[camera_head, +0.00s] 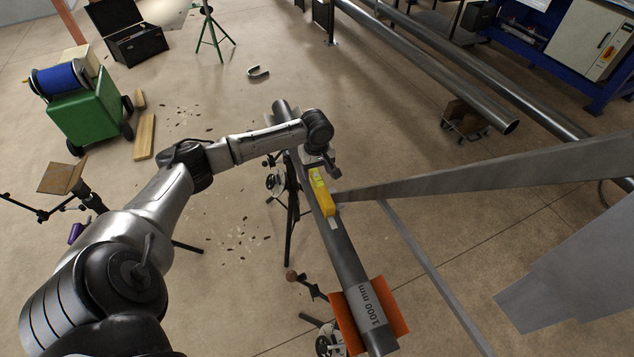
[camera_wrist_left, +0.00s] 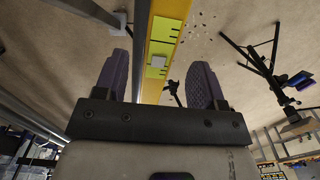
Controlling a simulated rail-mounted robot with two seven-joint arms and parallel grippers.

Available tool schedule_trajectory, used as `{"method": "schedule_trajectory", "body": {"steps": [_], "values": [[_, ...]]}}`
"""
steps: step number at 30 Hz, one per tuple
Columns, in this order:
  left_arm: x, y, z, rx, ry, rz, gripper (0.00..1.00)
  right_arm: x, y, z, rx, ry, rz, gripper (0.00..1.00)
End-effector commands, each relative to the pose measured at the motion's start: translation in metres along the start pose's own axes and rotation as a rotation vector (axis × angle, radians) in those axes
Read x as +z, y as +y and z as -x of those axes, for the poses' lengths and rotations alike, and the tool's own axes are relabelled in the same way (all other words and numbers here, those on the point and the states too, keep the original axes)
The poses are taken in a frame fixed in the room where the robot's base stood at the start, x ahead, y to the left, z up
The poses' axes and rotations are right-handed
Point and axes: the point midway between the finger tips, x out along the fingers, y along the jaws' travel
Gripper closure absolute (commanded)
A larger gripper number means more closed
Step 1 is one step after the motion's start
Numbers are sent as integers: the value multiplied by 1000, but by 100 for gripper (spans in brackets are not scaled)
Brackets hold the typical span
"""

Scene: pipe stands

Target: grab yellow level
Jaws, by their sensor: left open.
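The yellow level (camera_head: 322,192) lies along the top of a dark steel pipe (camera_head: 347,255) in the head view. In the left wrist view the level (camera_wrist_left: 168,35) runs up the picture, with the pipe (camera_wrist_left: 141,40) beside it. My left gripper (camera_head: 326,163) is at the far end of the level in the head view, and its fingertips are hard to make out there. In the left wrist view the two purple fingers of my left gripper (camera_wrist_left: 158,82) stand wide apart, with the level and pipe showing between them. Neither finger visibly touches the level. My right gripper is not seen.
The pipe rests on black stands (camera_head: 290,205); an orange piece (camera_head: 398,305) is around its near end, by a "1000 mm" label. A grey beam (camera_head: 480,172) crosses the right side. A green cart (camera_head: 90,118) with a blue spool stands at the left.

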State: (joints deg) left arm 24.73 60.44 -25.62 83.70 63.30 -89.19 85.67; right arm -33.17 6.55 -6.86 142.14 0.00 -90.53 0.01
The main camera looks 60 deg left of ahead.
Motion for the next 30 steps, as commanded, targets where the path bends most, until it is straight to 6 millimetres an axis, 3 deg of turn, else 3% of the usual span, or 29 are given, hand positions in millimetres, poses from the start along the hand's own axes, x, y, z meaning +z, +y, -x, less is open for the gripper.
{"method": "schedule_trajectory", "body": {"steps": [8, 16, 24, 30], "values": [[1, 0, -15, -2, -1, 0, 36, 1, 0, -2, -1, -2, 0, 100], [3, 0, -49, -1, -1, 0, 36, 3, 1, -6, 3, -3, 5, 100], [2, 0, -53, 0, 1, -1, 36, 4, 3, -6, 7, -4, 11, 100], [2, 0, -53, 0, 1, -1, 54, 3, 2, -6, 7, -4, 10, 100]]}}
